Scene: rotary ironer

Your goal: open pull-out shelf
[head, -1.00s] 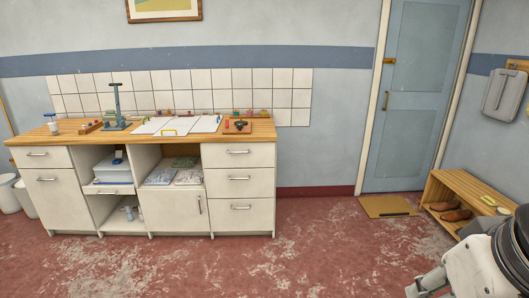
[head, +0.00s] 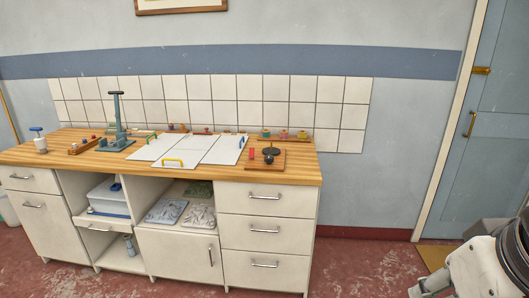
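The pull-out shelf (head: 121,222) is in the open bay of the white cabinet, left of the middle. Its white front has a small metal handle, and it looks pushed in. A pale blue-white box stands on it. Only a white and black part of my arm shows at the lower right edge of the head view, well away from the cabinet.
The wooden worktop (head: 50,155) holds white boards, a blue-grey press (head: 117,125) and small items. Drawers (head: 265,230) flank the open bays. A door (head: 500,130) stands at the right. The red floor right of the cabinet looks clear.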

